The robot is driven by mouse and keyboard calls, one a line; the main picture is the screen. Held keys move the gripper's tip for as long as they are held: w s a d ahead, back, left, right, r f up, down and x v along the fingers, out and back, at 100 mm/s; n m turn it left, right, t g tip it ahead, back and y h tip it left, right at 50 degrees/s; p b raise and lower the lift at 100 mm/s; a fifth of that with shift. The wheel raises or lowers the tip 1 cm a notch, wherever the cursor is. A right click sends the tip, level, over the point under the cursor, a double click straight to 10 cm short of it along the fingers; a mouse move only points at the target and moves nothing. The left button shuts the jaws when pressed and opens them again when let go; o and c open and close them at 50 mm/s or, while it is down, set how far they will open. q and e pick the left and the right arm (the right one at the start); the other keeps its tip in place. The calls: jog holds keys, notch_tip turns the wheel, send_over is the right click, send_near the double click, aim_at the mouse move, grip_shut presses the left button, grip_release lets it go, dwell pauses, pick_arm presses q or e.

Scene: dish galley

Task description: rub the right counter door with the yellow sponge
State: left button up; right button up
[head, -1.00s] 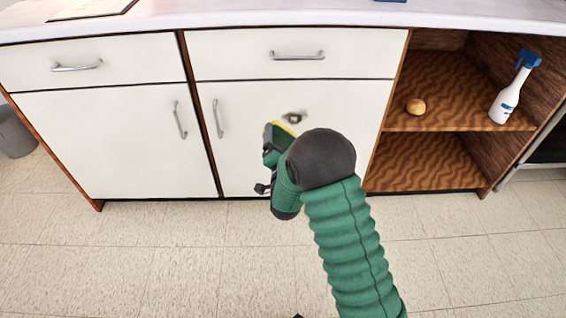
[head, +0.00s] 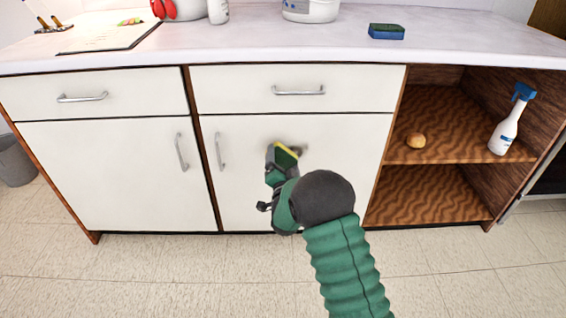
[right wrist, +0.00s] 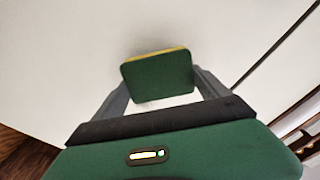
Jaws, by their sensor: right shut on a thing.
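The right counter door (head: 345,185) is white, with an upright handle at its left edge and a dark smudge (head: 301,149) in its upper middle. My right gripper (head: 283,160) is shut on the yellow sponge (head: 288,151), in front of the door at the smudge. The sponge covers part of the smudge. In the right wrist view the sponge (right wrist: 158,78) shows its green face towards me and a thin yellow edge, between the grey fingers. I cannot tell whether it touches the door. My left gripper is not in view.
A blue sponge (head: 386,32) lies on the white countertop (head: 270,45). Open shelves at right hold a spray bottle (head: 511,120) and a small round bun-like thing (head: 415,140). A grey bin (head: 14,160) stands far left. The floor in front is clear.

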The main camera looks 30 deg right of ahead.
aim_at(294, 159)
jog(key=shift+x, duration=0.9)
dwell(0.3)
